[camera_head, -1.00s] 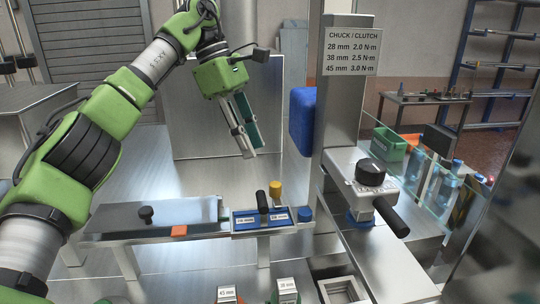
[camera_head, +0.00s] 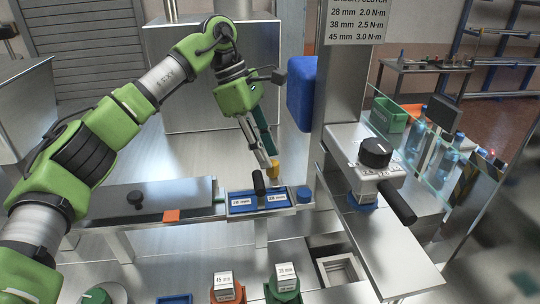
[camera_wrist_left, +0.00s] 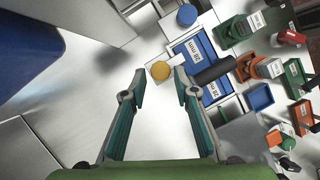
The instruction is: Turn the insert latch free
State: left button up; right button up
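The yellow knob (camera_head: 273,169), likely the insert latch, stands behind the blue insert (camera_head: 243,207) on the metal bench. The insert has two label plates reading 28 mm in the left wrist view (camera_wrist_left: 188,60) and a black upright handle (camera_head: 259,183). My left gripper (camera_head: 270,167) points down just above the yellow knob. In the left wrist view the gripper (camera_wrist_left: 160,84) has its fingers apart, with the yellow knob (camera_wrist_left: 160,70) lying between and beyond the tips. Contact is not visible. My right gripper is in neither view.
A blue round cap (camera_head: 304,194) sits right of the insert. A grey device with a black knob (camera_head: 375,153) and handle stands further right beside a metal column. A blue box (camera_head: 301,95) hangs on that column's left. An orange block (camera_head: 171,216) lies at the bench's front edge.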

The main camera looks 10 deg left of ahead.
aim_at(274, 173)
pick_arm(q)
jog(key=shift+x, duration=1.2)
grip_shut()
